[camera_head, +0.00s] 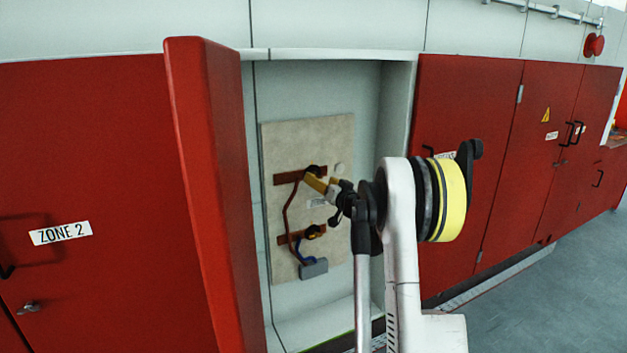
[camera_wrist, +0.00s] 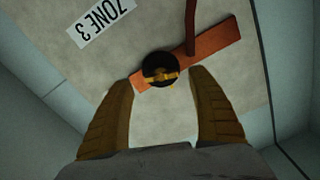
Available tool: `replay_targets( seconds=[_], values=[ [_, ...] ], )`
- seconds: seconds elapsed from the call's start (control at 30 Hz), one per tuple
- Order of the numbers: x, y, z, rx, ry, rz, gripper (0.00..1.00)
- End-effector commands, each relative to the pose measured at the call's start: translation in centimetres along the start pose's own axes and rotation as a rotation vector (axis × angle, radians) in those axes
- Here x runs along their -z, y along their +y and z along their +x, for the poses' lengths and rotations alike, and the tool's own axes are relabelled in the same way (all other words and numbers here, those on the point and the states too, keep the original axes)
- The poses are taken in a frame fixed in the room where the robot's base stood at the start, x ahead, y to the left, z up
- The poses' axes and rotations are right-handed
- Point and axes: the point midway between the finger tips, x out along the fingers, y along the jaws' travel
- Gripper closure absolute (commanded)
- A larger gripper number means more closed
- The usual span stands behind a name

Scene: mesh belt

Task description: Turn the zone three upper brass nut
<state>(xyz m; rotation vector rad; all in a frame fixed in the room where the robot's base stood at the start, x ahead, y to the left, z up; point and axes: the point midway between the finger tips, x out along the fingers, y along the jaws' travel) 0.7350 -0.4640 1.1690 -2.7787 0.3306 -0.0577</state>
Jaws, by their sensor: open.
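The upper brass nut (camera_wrist: 160,75) shows in the wrist view as a brass strip across a dark round piece, at the end of a copper-coloured bar (camera_wrist: 212,46). My gripper (camera_wrist: 160,84) is open, its two yellow-brown fingers on either side just short of the nut. I cannot tell how far off the panel the tips are. A ZONE 3 label (camera_wrist: 100,22) appears upside down beside it. In the head view, my gripper (camera_head: 322,184) is at the upper bar (camera_head: 288,178) and partly hides the nut. A lower nut (camera_head: 313,232) sits on a second bar.
The beige panel (camera_head: 340,130) is inside an open cabinet bay. Its red door (camera_head: 205,190) stands open at the left. A red-brown cable (camera_head: 289,210) joins the bars, and a blue cable runs to a grey box (camera_head: 313,268). Closed red cabinets (camera_head: 545,140) line the right; floor (camera_head: 540,305) is clear.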

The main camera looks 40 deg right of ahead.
Motion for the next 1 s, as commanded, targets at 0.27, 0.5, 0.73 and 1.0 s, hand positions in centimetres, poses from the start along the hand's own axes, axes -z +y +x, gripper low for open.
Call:
replay_targets(
  seconds=[0.27, 0.5, 0.73, 1.0],
  values=[
    [-0.1, 0.0, 3.6, 0.001, -0.001, 0.0, 0.32],
    [0.0, -0.1, 3.9, 0.001, -0.001, 0.0, 0.32],
    [0.0, -0.1, 3.9, 0.001, -0.001, 0.0, 0.73],
    [0.0, -0.1, 3.9, 0.001, -0.001, 0.009, 0.86]
  ],
)
